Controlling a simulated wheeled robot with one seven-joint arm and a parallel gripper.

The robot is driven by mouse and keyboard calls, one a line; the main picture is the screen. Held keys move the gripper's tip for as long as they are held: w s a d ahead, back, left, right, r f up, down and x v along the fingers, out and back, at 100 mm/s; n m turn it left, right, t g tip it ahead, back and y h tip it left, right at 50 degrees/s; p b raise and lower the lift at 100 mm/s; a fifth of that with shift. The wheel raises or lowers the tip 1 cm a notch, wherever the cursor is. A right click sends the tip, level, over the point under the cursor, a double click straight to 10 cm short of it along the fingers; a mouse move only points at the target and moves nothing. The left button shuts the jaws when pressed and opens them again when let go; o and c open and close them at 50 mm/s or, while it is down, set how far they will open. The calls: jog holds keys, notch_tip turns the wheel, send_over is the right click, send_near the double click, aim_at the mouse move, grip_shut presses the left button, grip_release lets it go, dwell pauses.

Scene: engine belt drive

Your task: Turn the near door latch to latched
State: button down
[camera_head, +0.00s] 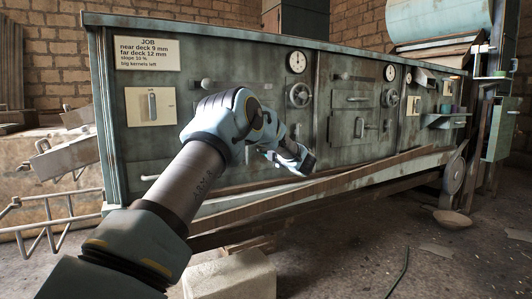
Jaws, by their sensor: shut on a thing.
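The near door (232,96) is a worn grey-green panel on the long machine cabinet, partly covered by my arm. My arm reaches from the lower left up to this door. My gripper (268,152) is at the right part of the door, beyond my blue wrist, and is shut. It appears to be on the near door latch, which my wrist and fingers hide. I cannot tell the angle of the latch. The far door (352,88) to the right has a bar handle and its own latch (359,126).
A handwheel (299,94) and a round gauge (296,62) are right of the near door. A job card (146,52) and a lever plate (151,106) are at left. A sloping wooden beam (330,182) runs below. A pale block (230,277) sits on the floor.

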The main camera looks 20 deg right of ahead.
jog(key=c, duration=0.8)
grip_release()
jog(key=s, duration=0.3)
jog(key=s+d+p, duration=0.1)
jog(key=s, duration=0.3)
jog(key=s+d+p, duration=0.1)
jog(key=s, duration=0.2)
jog(key=shift+s, duration=0.3)
